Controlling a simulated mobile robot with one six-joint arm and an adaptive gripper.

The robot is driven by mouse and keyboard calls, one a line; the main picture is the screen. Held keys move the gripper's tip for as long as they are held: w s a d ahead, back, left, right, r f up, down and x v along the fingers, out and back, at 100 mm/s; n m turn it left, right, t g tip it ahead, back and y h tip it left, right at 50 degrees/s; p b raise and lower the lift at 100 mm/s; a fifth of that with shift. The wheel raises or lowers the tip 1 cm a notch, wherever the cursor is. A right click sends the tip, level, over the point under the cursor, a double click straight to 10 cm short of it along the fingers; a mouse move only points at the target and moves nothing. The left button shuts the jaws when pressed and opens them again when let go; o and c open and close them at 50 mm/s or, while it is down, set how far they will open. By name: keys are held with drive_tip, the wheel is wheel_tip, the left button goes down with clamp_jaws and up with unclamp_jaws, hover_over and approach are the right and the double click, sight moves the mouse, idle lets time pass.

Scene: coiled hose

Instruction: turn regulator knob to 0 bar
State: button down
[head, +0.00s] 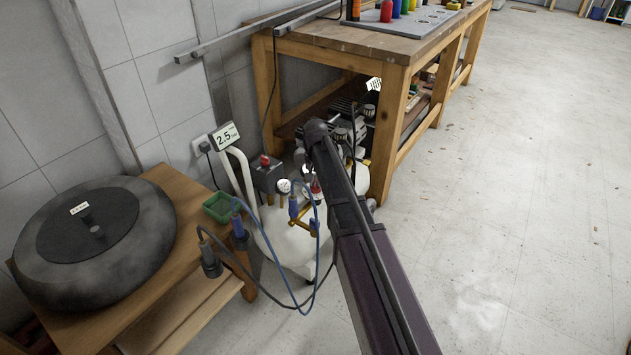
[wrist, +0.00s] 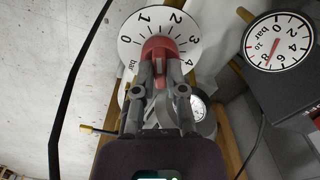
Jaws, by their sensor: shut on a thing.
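The red regulator knob (wrist: 158,46) sits at the middle of a white round dial marked 0 to 4 bar (wrist: 128,27) in the wrist view. My gripper (wrist: 160,62) is shut on the knob, with a finger on each side of its lower part. The 0 is at the dial's left and the 4 at its lower right. Which mark the knob points to cannot be told clearly. There my own arm hides most of the regulator and gripper.
A white compressor tank (head: 285,240) stands below, with blue hose (head: 270,285) looping in front. A larger gauge (wrist: 278,41) and a smaller gauge (wrist: 198,106) are close by. A wooden bench (head: 395,75) stands behind; a low table (head: 190,240) is left. Right floor is clear.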

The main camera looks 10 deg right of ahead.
drive_tip(key=shift+n, duration=0.4)
drive_tip(key=n, duration=1.2)
idle(0.4)
drive_tip(key=c, duration=0.7)
unclamp_jaws()
drive_tip(key=shift+m, duration=0.4)
